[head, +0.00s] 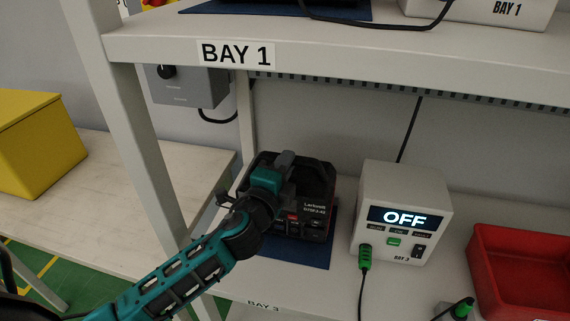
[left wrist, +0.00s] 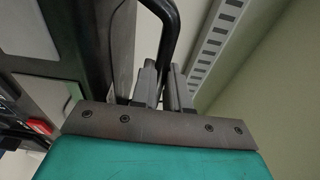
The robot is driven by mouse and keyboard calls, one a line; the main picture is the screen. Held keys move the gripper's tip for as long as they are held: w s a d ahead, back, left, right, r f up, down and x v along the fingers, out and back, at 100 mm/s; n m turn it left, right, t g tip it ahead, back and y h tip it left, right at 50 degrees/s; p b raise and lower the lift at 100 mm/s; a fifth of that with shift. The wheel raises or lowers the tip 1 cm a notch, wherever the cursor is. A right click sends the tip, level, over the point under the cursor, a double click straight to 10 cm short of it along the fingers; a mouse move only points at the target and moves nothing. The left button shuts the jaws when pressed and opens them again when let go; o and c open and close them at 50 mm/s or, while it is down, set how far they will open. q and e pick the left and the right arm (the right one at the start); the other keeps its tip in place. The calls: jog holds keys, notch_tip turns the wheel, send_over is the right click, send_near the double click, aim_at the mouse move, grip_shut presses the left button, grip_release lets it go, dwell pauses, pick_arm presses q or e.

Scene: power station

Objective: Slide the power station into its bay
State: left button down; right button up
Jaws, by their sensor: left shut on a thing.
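The power station (head: 314,207) is a black unit with a red strip on its front. It sits on a blue mat (head: 312,252) on the lower shelf, behind the shelf edge labelled BAY 3 (head: 264,305). My left gripper (head: 284,162) is over its top and shut on its handle. In the left wrist view, the fingers (left wrist: 162,82) are at the black handle bar (left wrist: 168,28). My left forearm and wrist cover the station's lower left side. My right gripper is not in view.
A white box (head: 399,203) reading OFF, with a green plug and cable, stands just right of the station. A red bin (head: 523,275) is farther right. A shelf post (head: 148,150) stands to the left, and the BAY 1 shelf (head: 340,55) runs overhead.

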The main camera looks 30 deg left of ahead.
pick_arm(q)
jog(key=shift+b, duration=0.45)
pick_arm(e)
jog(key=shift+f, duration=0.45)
pick_arm(q)
jog(key=c, duration=1.1)
grip_release()
jog(key=shift+f, duration=0.25)
jog(key=shift+o, duration=0.3)
jog(key=shift+s+f, duration=0.1)
jog(key=shift+f, duration=0.5)
jog(key=shift+r, duration=0.1)
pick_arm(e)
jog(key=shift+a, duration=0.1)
pick_arm(q)
jog(key=s+d+b, duration=0.1)
jog(key=s, duration=1.1)
jog(key=shift+s+d+r+b, duration=0.25)
jog(key=shift+s+r+b, duration=0.05)
jog(key=shift+s+r, duration=0.05)
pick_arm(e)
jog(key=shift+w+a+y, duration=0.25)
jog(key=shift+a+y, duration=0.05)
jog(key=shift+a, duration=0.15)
